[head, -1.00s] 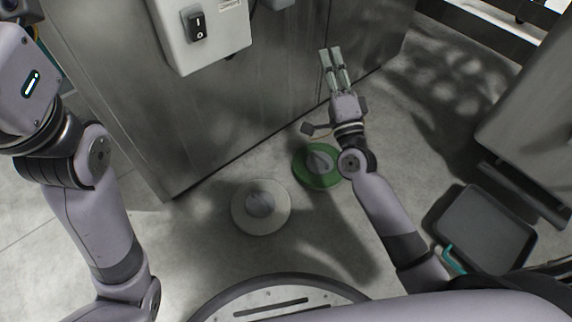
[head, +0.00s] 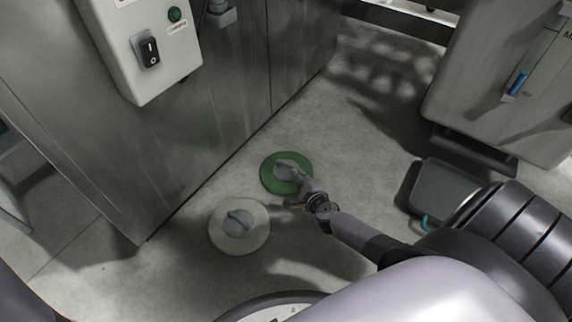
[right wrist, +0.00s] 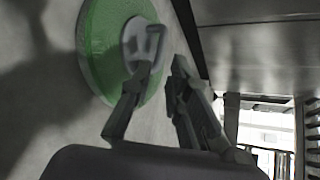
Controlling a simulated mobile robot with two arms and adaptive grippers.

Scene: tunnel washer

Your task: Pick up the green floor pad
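The green floor pad (head: 268,181) is a flat green disc with a grey hub and raised handle in its middle. It lies on the floor beside the steel cabinet. My right gripper (head: 291,173) reaches over it from the lower right, its fingertips at the hub. In the right wrist view the green pad (right wrist: 97,58) is at upper left, and the fingers of my right gripper (right wrist: 160,72) are apart with nothing visible between them. The left fingertip overlaps the grey handle (right wrist: 153,45); I cannot tell whether it touches. My left gripper is out of view.
A similar whitish pad (head: 258,236) with a grey hub lies on the floor at lower left of the green one. The steel cabinet (head: 200,140) with a switch box (head: 140,55) stands at left. A dark tray (head: 450,190) lies at right. Floor beyond the green pad is clear.

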